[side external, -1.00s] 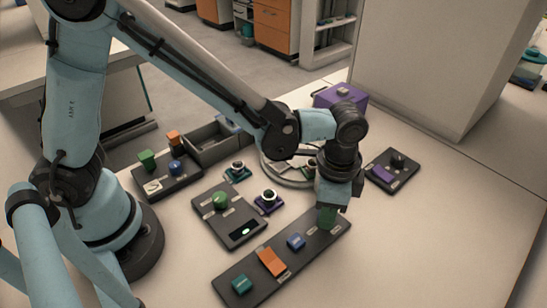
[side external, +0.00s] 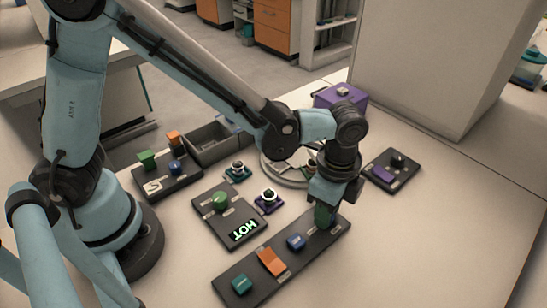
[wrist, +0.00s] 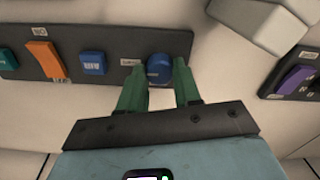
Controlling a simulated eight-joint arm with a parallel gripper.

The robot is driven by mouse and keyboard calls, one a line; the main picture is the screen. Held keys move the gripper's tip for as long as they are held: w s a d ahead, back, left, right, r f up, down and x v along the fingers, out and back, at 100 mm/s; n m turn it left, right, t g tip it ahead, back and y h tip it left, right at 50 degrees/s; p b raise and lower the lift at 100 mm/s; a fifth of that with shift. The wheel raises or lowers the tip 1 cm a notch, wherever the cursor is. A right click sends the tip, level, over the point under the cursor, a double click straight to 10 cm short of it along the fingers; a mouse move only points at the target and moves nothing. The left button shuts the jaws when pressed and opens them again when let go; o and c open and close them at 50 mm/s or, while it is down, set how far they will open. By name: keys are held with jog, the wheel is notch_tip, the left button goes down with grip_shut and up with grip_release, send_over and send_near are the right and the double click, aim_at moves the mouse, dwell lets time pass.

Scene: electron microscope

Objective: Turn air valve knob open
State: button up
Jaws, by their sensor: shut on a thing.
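A round blue knob (wrist: 159,67) sits at the right end of a long dark panel (wrist: 112,40) in the wrist view. My gripper (wrist: 162,84) has green fingers on the left and right sides of this knob and is shut on it. The label beside the knob is too small to read. In the side view my gripper (side external: 325,216) reaches down to the far right end of the panel and hides the knob.
The same panel carries a blue button (side external: 296,242), an orange rocker switch (side external: 271,262) and a teal button (side external: 241,284). A purple-switch panel (side external: 392,170) lies right.

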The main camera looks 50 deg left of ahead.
jog(key=o, duration=1.1)
jog(key=shift+c, duration=0.2)
notch_tip(320, 180, up, 12)
jog(key=s+a+n+t, duration=0.2)
jog(key=a+n+t, duration=0.1)
jog(key=a+n, duration=0.4)
jog(key=s+a+n+t, duration=0.2)
jog(key=a+n+t, duration=0.2)
jog(key=a+n, duration=0.4)
jog(key=a, duration=0.5)
jog(key=shift+a, duration=0.3)
